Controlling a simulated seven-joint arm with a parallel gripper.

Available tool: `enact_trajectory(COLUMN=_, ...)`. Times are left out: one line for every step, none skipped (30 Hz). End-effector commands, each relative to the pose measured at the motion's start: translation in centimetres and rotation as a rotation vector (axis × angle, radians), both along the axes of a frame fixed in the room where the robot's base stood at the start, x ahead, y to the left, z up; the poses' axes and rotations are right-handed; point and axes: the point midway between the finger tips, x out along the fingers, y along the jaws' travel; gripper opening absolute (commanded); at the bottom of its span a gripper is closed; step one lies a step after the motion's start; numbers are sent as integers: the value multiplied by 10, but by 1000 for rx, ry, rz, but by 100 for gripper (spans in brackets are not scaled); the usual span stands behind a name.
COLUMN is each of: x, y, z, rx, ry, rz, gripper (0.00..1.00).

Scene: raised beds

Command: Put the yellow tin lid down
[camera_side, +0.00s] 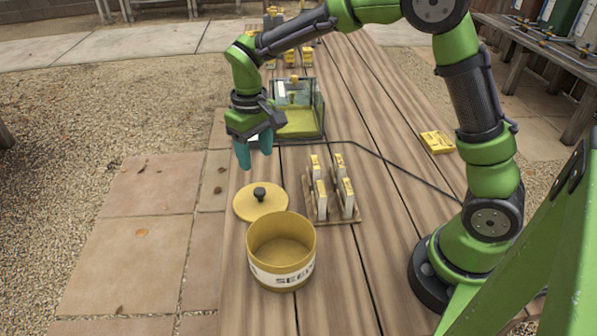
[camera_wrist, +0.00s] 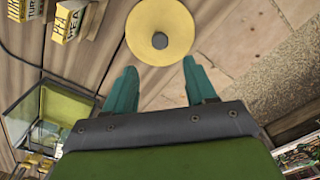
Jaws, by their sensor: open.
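The yellow tin lid (camera_side: 262,206) lies flat on the wooden table near its left edge, black knob up. It sits just behind the yellow tin (camera_side: 281,262), which stands upright, open at the top and looks empty. My gripper (camera_side: 254,160) hangs above and behind the lid, its teal fingers apart, with nothing between them. In the wrist view the lid (camera_wrist: 160,32) shows whole beyond the open fingertips (camera_wrist: 160,82), clear of them.
A wooden rack of seed packets (camera_side: 331,206) stands right of the lid. A glass-sided box (camera_side: 300,126) with a yellow-green base is behind my gripper. A black cable crosses the table to the right. A yellow packet (camera_side: 437,142) lies at the right edge.

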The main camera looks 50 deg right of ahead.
Motion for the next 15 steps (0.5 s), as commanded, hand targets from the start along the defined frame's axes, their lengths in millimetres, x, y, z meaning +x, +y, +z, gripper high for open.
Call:
enact_trajectory(x=0, y=0, z=4, rx=0, ry=-1, rz=-1, gripper=56)
enact_trajectory(x=-1, y=0, z=7, rx=1, ry=-3, rz=-2, gripper=56)
enact_trajectory(x=-3, y=-1, z=12, rx=4, ry=-10, rz=-5, gripper=56)
enact_trajectory(x=-5, y=-2, z=16, rx=6, ry=-18, rz=-9, gripper=56)
enact_trajectory(x=-8, y=-4, z=21, rx=10, ry=-29, rz=-15, gripper=56)
enact_trajectory(x=-13, y=-6, z=30, rx=18, ry=-49, rz=-25, gripper=56)
enact_trajectory(x=-19, y=-8, z=38, rx=26, ry=-67, rz=-34, gripper=56)
enact_trajectory(x=-25, y=-11, z=46, rx=34, ry=-87, rz=-46, gripper=56)
enact_trajectory(x=-35, y=-14, z=58, rx=47, ry=-119, rz=-63, gripper=56)
enact_trajectory(x=-44, y=-17, z=67, rx=58, ry=-143, rz=-77, gripper=56)
enact_trajectory(x=-53, y=-20, z=75, rx=70, ry=-170, rz=-92, gripper=56)
enact_trajectory(x=-66, y=-24, z=85, rx=86, ry=-205, rz=-113, gripper=56)
enact_trajectory(x=-76, y=-26, z=91, rx=98, ry=-231, rz=-129, gripper=56)
enact_trajectory(x=-86, y=-29, z=97, rx=111, ry=-258, rz=-145, gripper=56)
enact_trajectory(x=-99, y=-32, z=104, rx=127, ry=-293, rz=-166, gripper=56)
